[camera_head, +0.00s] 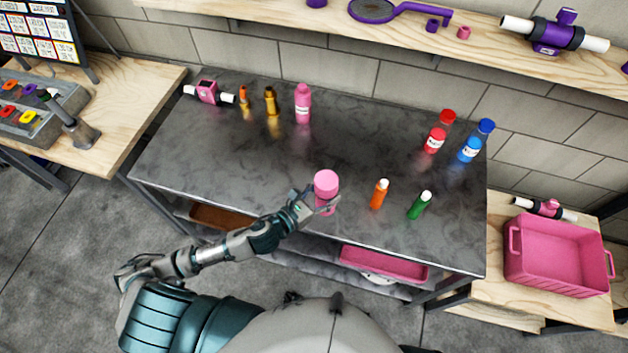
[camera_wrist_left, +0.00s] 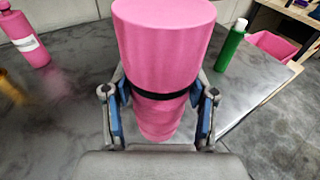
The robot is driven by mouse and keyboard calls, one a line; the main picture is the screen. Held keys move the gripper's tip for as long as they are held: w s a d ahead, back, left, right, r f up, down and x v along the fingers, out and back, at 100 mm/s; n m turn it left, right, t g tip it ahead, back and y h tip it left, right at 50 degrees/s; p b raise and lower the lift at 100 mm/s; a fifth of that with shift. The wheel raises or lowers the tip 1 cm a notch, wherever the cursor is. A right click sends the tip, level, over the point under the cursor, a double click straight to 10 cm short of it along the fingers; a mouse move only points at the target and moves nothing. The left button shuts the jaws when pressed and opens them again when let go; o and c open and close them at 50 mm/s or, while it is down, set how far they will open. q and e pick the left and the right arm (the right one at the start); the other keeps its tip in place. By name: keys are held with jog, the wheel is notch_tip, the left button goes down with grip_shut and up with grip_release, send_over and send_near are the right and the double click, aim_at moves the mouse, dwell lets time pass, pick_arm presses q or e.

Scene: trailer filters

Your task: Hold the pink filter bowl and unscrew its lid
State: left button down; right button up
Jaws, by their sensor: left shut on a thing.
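The pink filter bowl (camera_head: 326,203) stands upright near the front edge of the grey metal table, with its wide pink lid (camera_head: 326,182) on top. In the left wrist view the bowl (camera_wrist_left: 160,120) is in the middle, and the lid (camera_wrist_left: 164,45) sits above a dark band. My left gripper (camera_head: 314,207) reaches in from the left and is shut around the bowl below the lid. Its fingers show on both sides of the bowl in the left wrist view (camera_wrist_left: 160,105). My right gripper is not in view.
An orange bottle (camera_head: 378,195) and a green bottle (camera_head: 419,205) stand to the right. Red (camera_head: 438,133) and blue (camera_head: 475,143) bottles, a pink bottle (camera_head: 303,104) and small amber bottles (camera_head: 271,101) stand further back. A pink crate (camera_head: 558,257) is on the right bench.

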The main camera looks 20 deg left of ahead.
pick_arm(q)
jog(key=s+a+f+y, duration=0.1)
jog(key=s+a+f, duration=0.2)
jog(key=shift+n+t, duration=0.4)
jog(key=w+a+f, duration=0.1)
jog(key=w, duration=0.4)
jog(key=w+a+f, duration=0.2)
jog(key=w, duration=0.3)
jog(key=w+a+f+b, duration=0.1)
jog(key=w+a, duration=0.1)
jog(key=w, duration=0.3)
jog(key=shift+f, duration=0.3)
jog(key=shift+c, duration=1.7)
grip_release()
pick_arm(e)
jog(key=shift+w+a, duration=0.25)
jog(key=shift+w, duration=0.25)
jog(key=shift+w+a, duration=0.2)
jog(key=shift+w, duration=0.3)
pick_arm(q)
jog(key=v, duration=1.2)
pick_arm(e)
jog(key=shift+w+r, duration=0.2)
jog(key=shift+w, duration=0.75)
